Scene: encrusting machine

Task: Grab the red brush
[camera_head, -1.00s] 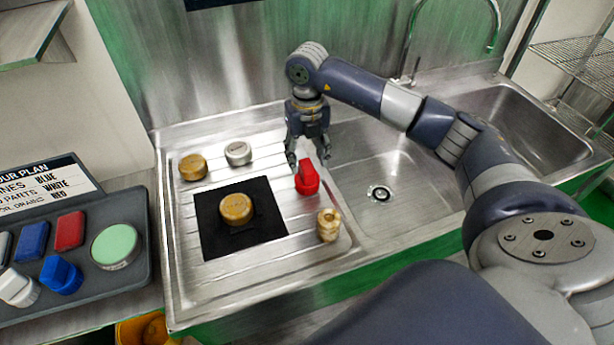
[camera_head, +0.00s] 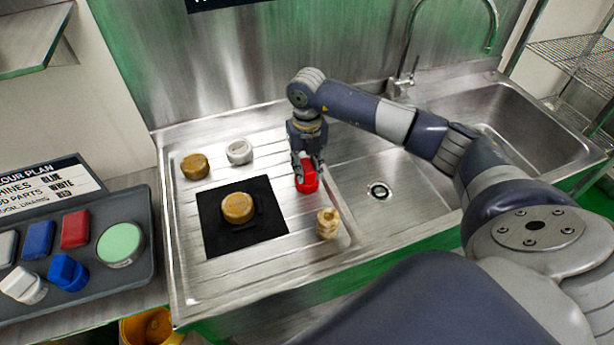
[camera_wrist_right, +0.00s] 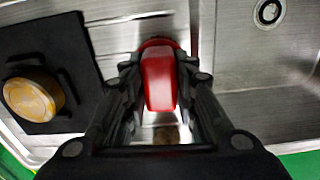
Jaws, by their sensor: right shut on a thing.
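The red brush (camera_head: 308,184) stands on the steel drainboard (camera_head: 272,262), near the edge of the sink basin. My right gripper (camera_head: 308,168) reaches down over it from above and is shut on it. In the right wrist view the brush's red handle (camera_wrist_right: 159,80) sits between the two dark fingers of the right gripper (camera_wrist_right: 158,98). The brush's underside is hidden. My left gripper does not show in any view.
A black mat (camera_head: 220,240) with a brass part (camera_head: 237,208) lies left of the brush. Another brass part (camera_head: 194,166), a silver part (camera_head: 240,152) and a brass fitting (camera_head: 327,223) stand nearby. A dark tray (camera_head: 140,268) holds blue, white and red items. The basin (camera_head: 400,165) is empty.

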